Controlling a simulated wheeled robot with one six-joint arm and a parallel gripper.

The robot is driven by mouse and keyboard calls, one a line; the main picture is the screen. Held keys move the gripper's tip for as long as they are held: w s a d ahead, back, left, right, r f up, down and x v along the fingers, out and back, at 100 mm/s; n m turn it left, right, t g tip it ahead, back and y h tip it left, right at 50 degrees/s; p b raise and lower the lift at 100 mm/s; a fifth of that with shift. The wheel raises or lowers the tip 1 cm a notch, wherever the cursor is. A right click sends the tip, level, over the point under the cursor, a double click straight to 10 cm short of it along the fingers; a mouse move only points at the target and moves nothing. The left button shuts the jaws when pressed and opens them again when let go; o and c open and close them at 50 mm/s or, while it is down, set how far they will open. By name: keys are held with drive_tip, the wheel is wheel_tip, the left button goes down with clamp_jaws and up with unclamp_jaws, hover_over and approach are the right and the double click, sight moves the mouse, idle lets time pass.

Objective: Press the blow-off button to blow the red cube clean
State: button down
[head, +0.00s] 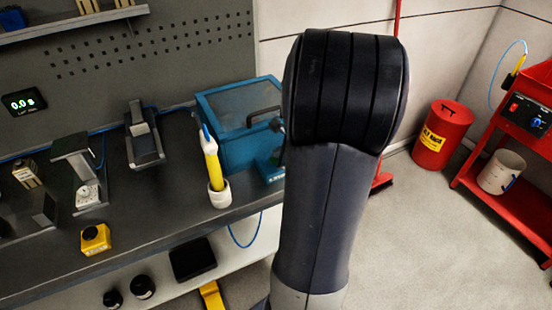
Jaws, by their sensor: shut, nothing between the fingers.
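A yellow box with a dark round top (95,239) sits near the front edge of the grey bench; it looks like a push button, but I cannot read any label on it. I see no red cube in the head view; it may be hidden behind my arm or inside something. My arm stands upright across the middle of the view and covers part of the bench's right end. My gripper is not visible.
On the bench (150,228) stand a blue lidded box (232,115), a yellow tool in a white holder (214,170) and several grey fixtures. A red bin (441,136) and red cart (520,190) stand right.

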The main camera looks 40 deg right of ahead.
drive_tip(key=shift+f, duration=0.25)
drive_tip(key=shift+r, duration=0.1)
idle(0.3)
drive_tip(key=shift+r+p, duration=0.55)
drive_tip(key=shift+r, duration=0.25)
drive_tip(key=shift+r+p, duration=2.15)
drive_tip(key=shift+r, duration=0.4)
